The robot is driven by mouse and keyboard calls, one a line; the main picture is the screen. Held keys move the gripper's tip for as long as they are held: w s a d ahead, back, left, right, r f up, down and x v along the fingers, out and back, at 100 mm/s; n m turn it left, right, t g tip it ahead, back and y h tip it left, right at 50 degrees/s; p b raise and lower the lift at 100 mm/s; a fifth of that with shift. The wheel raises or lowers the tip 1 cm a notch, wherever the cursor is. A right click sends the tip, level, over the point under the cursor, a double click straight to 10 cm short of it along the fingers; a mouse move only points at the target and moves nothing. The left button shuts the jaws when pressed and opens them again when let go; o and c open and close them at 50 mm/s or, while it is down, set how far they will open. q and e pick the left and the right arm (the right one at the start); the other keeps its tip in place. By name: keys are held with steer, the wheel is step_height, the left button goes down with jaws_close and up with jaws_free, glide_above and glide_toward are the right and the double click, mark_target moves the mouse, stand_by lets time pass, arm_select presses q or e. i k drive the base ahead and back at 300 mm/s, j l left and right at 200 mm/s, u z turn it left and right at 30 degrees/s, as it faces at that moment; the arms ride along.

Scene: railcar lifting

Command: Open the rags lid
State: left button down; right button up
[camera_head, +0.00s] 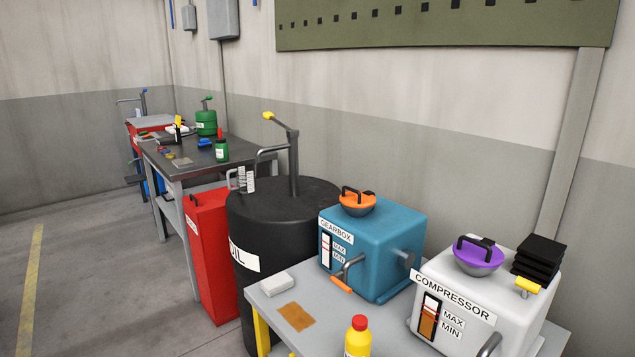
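A tall red bin (214,260) stands on the floor between the dark workbench and the black oil drum. A small white label (192,224) is on its left face, too small and slanted to read, so I cannot confirm it is the rags bin. Its flat red top (208,198) looks closed. A grey handle (231,179) shows by its back right edge; I cannot tell whether it belongs to the bin or the drum. Neither of my grippers is in view.
The black oil drum (265,225) with a pump stands close at the bin's right. The workbench (190,152) is behind it. A grey table (268,313) with gearbox (390,240) and compressor (470,290) units is in front right. Floor at left is clear.

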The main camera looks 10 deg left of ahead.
mark_target(201, 202)
steer(key=i+j+z, duration=0.1)
steer(key=i+j, duration=0.5)
steer(key=j, duration=0.2)
steer(key=i+j+z, duration=0.15)
steer(key=i+j, duration=0.15)
steer(key=j, duration=0.1)
